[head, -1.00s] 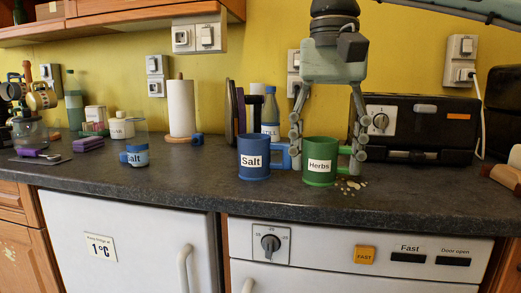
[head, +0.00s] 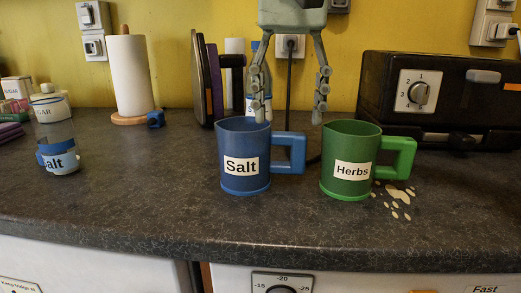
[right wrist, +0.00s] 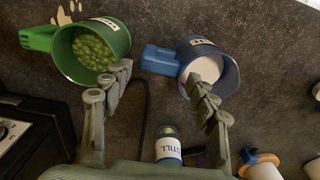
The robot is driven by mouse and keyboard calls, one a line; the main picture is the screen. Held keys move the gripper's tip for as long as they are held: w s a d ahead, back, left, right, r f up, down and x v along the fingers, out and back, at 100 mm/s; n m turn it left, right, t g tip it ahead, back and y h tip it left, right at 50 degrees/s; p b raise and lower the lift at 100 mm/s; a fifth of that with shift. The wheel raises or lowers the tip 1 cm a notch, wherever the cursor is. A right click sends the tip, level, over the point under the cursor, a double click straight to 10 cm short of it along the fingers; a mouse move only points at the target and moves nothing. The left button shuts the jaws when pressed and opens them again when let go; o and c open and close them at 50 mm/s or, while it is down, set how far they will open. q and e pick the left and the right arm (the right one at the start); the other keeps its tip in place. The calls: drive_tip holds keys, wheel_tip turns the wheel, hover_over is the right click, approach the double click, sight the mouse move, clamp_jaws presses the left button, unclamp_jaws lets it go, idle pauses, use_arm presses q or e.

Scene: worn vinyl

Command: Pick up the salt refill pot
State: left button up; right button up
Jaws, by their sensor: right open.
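The salt refill pot (head: 233,180) is a blue mug-like pot labelled "Salt". It stands upright on the worktop, its handle pointing right. In the right wrist view the blue pot (right wrist: 226,87) holds white contents. A green pot (head: 340,188) labelled "Herbs" stands to its right; the wrist view shows green contents in this pot (right wrist: 70,43). My right gripper (head: 291,116) is open and empty, fingers down, above and behind the gap between the pots. One finger overlaps the blue pot's rim in the wrist view; contact cannot be told. My left gripper is not in view.
Pale spilled flakes (head: 398,194) lie beside the green pot. A black appliance (head: 450,95) stands behind right, and a bottle labelled "STILL" (right wrist: 168,148) behind the pots. A clear "Salt" jar (head: 58,145) and a paper roll (head: 130,75) stand left. The front worktop is clear.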

sight(288, 145)
wheel_tip(288, 145, down, 7)
drive_tip(key=shift+s+f+b, duration=0.1)
drive_tip(key=shift+f+b, duration=0.05)
drive_tip(key=shift+b, duration=0.2)
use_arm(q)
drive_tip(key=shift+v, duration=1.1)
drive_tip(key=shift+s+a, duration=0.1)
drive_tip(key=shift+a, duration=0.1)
use_arm(e)
drive_tip(key=shift+c, duration=0.2)
clamp_jaws()
